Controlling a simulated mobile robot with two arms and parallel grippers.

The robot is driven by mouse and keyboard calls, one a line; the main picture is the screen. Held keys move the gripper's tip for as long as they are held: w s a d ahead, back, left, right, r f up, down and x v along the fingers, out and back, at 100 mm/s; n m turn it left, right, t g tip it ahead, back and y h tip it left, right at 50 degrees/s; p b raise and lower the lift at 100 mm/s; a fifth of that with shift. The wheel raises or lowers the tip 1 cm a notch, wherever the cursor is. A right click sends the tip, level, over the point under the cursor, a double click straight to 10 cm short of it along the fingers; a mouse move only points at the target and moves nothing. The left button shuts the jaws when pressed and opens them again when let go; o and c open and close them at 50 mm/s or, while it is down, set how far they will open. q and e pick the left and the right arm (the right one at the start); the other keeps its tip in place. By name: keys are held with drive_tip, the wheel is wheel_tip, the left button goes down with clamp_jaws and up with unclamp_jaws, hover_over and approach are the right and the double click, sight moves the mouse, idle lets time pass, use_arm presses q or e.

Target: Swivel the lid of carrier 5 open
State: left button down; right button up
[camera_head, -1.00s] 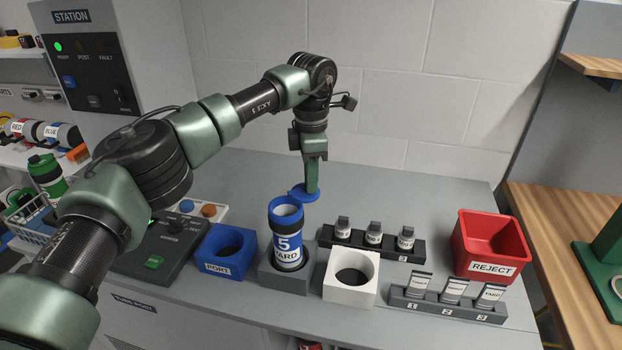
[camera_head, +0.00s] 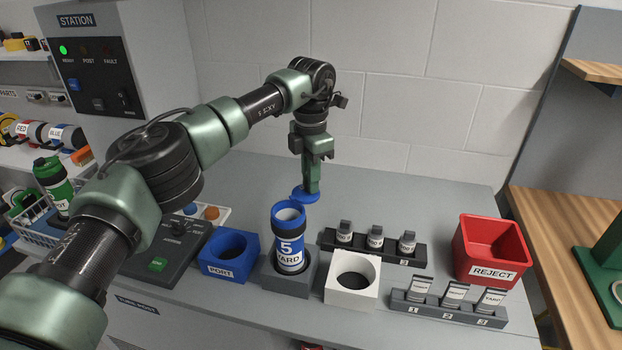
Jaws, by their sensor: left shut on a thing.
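Carrier 5 (camera_head: 290,248), a blue and white canister marked "5" and "YARD", stands upright in a grey holder (camera_head: 288,281). Its blue lid (camera_head: 305,196) is swung out to the back right of the rim, and the carrier's mouth (camera_head: 289,212) is uncovered. My left gripper (camera_head: 312,187) points straight down at the lid. It is shut on the lid; its fingertips are partly merged with the lid in this view. My right gripper is not in view.
A blue PORT block (camera_head: 228,268) stands left of the carrier and a white holder (camera_head: 351,291) right of it. Racks of small labelled vials (camera_head: 374,243) stand to the right, with a red REJECT bin (camera_head: 492,246) beyond. The back of the grey bench is clear.

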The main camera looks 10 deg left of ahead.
use_arm(q)
drive_tip(key=c, duration=1.4)
unclamp_jaws()
drive_tip(key=shift+c, duration=0.2)
drive_tip(key=shift+r, duration=0.15)
wheel_tip(320, 180, up, 8)
drive_tip(key=shift+f+b, duration=0.2)
drive_tip(key=shift+b, duration=0.5)
